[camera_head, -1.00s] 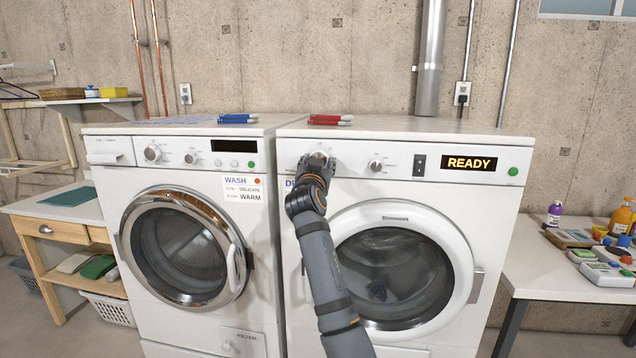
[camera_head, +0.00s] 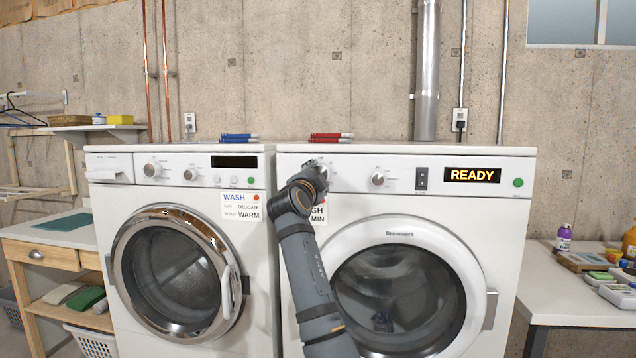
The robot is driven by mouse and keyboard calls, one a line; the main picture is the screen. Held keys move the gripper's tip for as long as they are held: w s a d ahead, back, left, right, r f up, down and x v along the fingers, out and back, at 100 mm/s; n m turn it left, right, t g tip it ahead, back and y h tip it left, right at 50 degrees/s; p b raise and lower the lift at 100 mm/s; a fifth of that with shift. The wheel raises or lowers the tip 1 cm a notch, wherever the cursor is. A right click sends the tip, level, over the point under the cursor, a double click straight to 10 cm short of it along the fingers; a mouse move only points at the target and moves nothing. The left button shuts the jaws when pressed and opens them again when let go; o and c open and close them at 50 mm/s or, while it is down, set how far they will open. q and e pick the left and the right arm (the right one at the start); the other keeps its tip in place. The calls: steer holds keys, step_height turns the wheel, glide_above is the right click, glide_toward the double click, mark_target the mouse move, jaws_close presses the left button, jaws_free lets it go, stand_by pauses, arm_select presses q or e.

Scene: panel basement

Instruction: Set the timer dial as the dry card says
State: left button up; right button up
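The dryer (camera_head: 515,215) is the white machine on the right, with a lit READY display (camera_head: 472,175). My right gripper (camera_head: 314,170) is at the left end of its control panel, over the spot of the left dial, and hides nearly all of that dial. I cannot tell if the fingers touch it or how far they are closed. A second dial (camera_head: 378,178) is in plain view to the right. The dry card (camera_head: 318,217) is mostly behind my arm; only "GH" and "MIN" at its right edge show. My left gripper is out of view.
The washer (camera_head: 268,300) stands left, with its wash card (camera_head: 243,207) reading delicate and warm. A rocker switch (camera_head: 422,178) and green button (camera_head: 518,182) share the dryer panel. Side tables flank the machines.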

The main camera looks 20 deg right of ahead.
steer(key=shift+r+m, duration=0.15)
steer(key=shift+m, duration=1.55)
steer(key=shift+r, duration=0.1)
steer(key=o, duration=0.9)
steer(key=shift+w, duration=0.1)
steer(key=shift+o, duration=1.4)
steer(key=shift+w+a+f, duration=0.1)
steer(key=shift+w+f, duration=0.05)
steer(key=shift+f, duration=0.1)
steer(key=shift+s, duration=0.2)
steer(key=r+v, duration=0.1)
steer(key=v, duration=0.6)
steer(key=shift+a+f, duration=0.2)
steer(key=shift+f, duration=0.25)
